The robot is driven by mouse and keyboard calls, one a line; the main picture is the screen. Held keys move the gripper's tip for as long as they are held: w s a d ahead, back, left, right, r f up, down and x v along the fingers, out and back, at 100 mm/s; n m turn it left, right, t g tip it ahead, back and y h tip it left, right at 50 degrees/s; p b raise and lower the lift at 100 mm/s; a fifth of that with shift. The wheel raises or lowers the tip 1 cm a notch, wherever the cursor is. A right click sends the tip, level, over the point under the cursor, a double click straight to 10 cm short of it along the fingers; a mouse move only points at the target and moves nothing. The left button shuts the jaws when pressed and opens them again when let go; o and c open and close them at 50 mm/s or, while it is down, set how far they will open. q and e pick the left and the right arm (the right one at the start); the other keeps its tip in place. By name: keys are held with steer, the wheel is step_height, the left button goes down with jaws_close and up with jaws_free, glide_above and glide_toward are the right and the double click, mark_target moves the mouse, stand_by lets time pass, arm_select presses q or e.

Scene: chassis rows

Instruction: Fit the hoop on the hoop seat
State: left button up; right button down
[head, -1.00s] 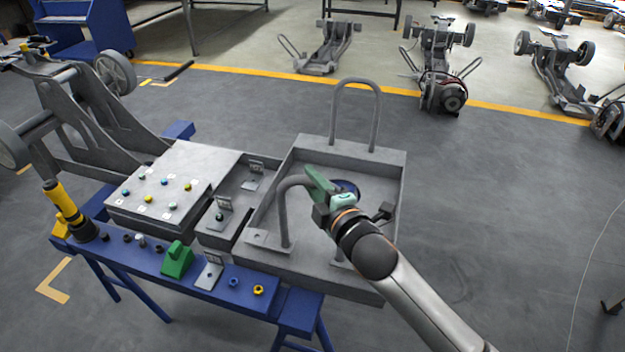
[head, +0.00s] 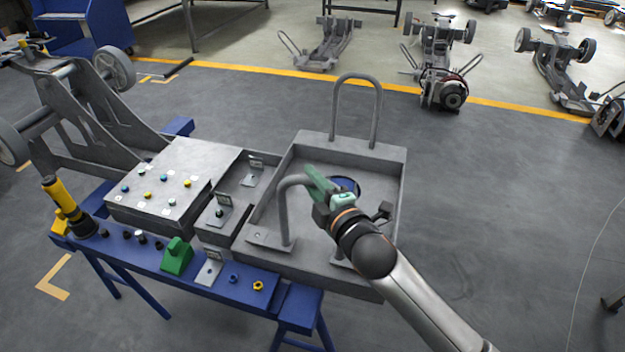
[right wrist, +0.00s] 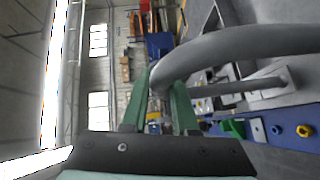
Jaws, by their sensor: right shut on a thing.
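A grey tube hoop (head: 283,218) stands upright at the front of the grey tray (head: 396,190), its feet by flat plates at the front edge. My right gripper (head: 316,184), with green fingers, is shut on the top of this hoop. In the right wrist view the hoop's tube (right wrist: 180,66) passes between the green fingers (right wrist: 165,85). A second grey hoop (head: 336,108) stands upright at the tray's back edge. I cannot tell a separate hoop seat apart from the foot plates (head: 268,241); the right foot is partly hidden by my arm. My left gripper is out of view.
A dark blue round thing (head: 349,183) lies in the tray behind my gripper. Left of it are a grey box (head: 190,158) with coloured knobs and a blue bench (head: 140,258) with a green block (head: 177,256) and a yellow tool (head: 62,200).

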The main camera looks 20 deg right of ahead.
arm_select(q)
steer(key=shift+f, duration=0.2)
arm_select(e)
steer(key=shift+f, duration=0.15)
arm_select(q)
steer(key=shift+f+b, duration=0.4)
steer(key=shift+b, duration=0.15)
arm_select(e)
steer(key=shift+f, duration=0.7)
steer(key=c, duration=0.7)
jaws_free()
steer(key=shift+f, duration=0.1)
steer(key=shift+o, duration=0.5)
steer(key=shift+f, duration=0.2)
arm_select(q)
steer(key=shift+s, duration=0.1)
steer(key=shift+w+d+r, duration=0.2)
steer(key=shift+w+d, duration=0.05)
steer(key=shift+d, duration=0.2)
arm_select(e)
steer(key=s+d+r, duration=0.1)
steer(key=s+d, duration=0.1)
steer(key=s, duration=1)
steer(key=shift+s+r, duration=0.15)
steer(key=shift+r, duration=0.25)
